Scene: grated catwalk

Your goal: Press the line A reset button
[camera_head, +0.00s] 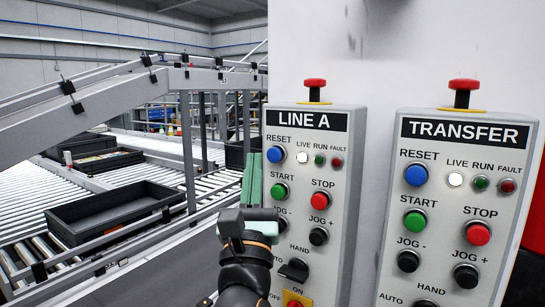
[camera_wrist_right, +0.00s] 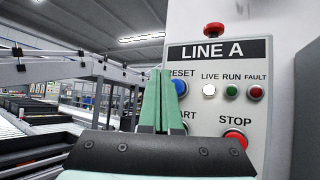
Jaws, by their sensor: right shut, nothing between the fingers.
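The LINE A panel (camera_head: 341,178) is a grey box on a white post, and it also shows in the wrist view (camera_wrist_right: 285,50). Its blue RESET button (camera_head: 275,154) is at the upper left, above the green START button (camera_head: 279,191). My right gripper (camera_head: 253,160) is shut and empty, its green fingers upright just left of RESET in the head view. In the right wrist view the fingers (camera_wrist_right: 158,76) cover part of the panel's left edge, with the RESET button (camera_wrist_right: 180,86) just right of the tips. I cannot tell contact. My left gripper is not in view.
A similar TRANSFER panel (camera_head: 459,200) with its own blue RESET button (camera_head: 415,174) stands to the right. Red mushroom buttons (camera_head: 315,84) top both panels. The red STOP button (camera_head: 320,200) is below the lamps. Conveyors with black trays (camera_head: 110,212) lie left.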

